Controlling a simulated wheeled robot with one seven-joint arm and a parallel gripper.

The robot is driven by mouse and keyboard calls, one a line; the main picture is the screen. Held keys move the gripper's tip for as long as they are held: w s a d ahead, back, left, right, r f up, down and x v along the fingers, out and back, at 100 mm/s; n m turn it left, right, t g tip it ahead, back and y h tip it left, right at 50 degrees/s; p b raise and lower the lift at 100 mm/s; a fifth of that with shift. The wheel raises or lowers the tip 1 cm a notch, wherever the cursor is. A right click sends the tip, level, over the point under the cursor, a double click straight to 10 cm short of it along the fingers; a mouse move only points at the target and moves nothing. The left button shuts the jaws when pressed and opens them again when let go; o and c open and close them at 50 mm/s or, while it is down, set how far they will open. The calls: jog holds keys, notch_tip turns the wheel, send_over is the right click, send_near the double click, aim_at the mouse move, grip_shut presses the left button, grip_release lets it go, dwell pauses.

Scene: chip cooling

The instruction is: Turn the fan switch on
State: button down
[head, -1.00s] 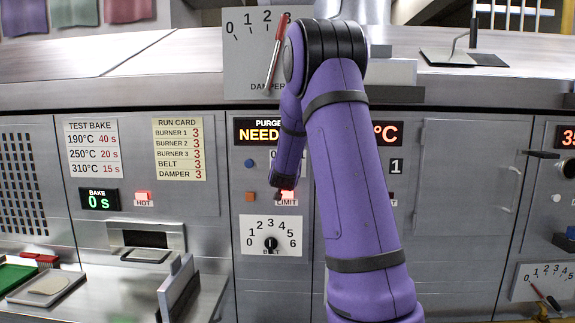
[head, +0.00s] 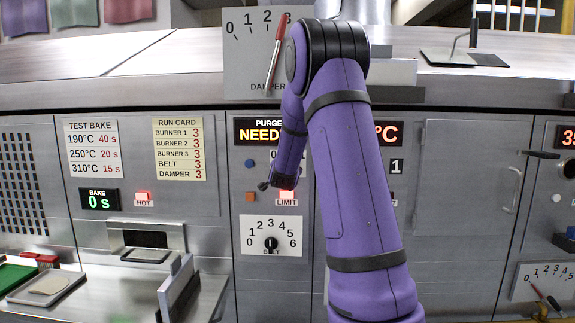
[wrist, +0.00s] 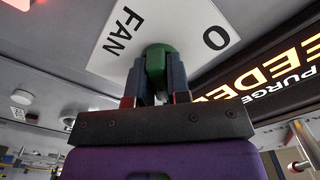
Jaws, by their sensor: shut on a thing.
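The fan switch (wrist: 158,50) is a green knob on a white plate marked FAN and 0 (wrist: 208,38), seen turned over in the wrist view. My gripper (wrist: 155,82) has a finger on either side of the knob and is shut on it. In the head view the fan plate (head: 248,154) shows only its left edge with the 0. My purple arm hides the rest of the plate and the knob. I cannot tell the knob's exact setting.
The PURGE display (head: 258,136) sits just above the fan plate. Below are a lit LIMIT lamp (head: 287,195) and a BELT dial (head: 271,232). A damper plate with a red lever (head: 276,45) stands above on the ledge.

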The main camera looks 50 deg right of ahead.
dwell(0.4)
jog(key=c, duration=1.1)
grip_release()
jog(key=v, duration=1.1)
jog(key=shift+w, duration=0.1)
